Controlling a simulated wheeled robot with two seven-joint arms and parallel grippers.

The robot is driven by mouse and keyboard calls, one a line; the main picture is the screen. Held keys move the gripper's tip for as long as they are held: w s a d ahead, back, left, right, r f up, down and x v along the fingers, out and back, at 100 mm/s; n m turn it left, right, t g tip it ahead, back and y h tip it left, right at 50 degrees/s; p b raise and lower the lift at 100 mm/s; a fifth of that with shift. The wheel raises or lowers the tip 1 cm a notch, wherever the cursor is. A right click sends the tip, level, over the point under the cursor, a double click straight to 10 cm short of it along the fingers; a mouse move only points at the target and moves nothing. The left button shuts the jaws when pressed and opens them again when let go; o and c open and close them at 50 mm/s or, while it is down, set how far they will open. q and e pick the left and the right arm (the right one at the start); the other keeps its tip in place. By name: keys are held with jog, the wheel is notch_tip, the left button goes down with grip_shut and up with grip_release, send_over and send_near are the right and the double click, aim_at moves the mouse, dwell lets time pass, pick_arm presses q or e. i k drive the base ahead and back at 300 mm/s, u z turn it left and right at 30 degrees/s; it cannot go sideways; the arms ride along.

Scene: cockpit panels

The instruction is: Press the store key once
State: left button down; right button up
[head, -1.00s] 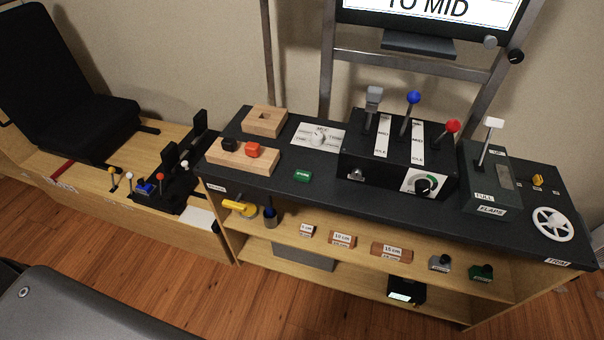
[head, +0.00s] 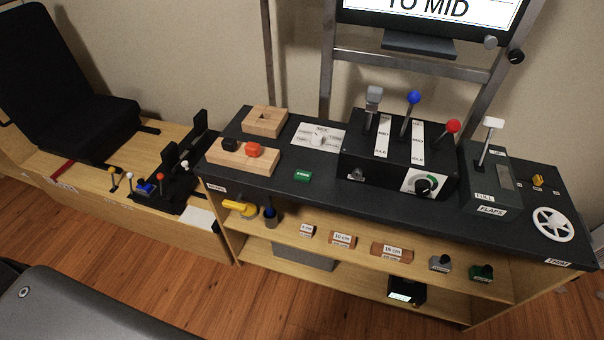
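A small green key (head: 302,176) with a pale label lies flat on the dark desktop, left of the lever box; its lettering is too small to read, so I cannot tell whether it is the store key. A monitor (head: 430,12) at the top shows large text ending in "TO MID"; the rest is cut off. Neither of my grippers is in view.
A wooden block with black and orange knobs (head: 242,154) stands left of the green key. The lever box (head: 398,165) and flaps box (head: 490,180) stand to the right. The white wheel (head: 553,224) is far right. Desktop around the key is clear.

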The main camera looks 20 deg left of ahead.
aim_at(299, 175)
jog(key=z, duration=2.4)
jog(key=i, duration=1.55)
jog(key=u, duration=3.4)
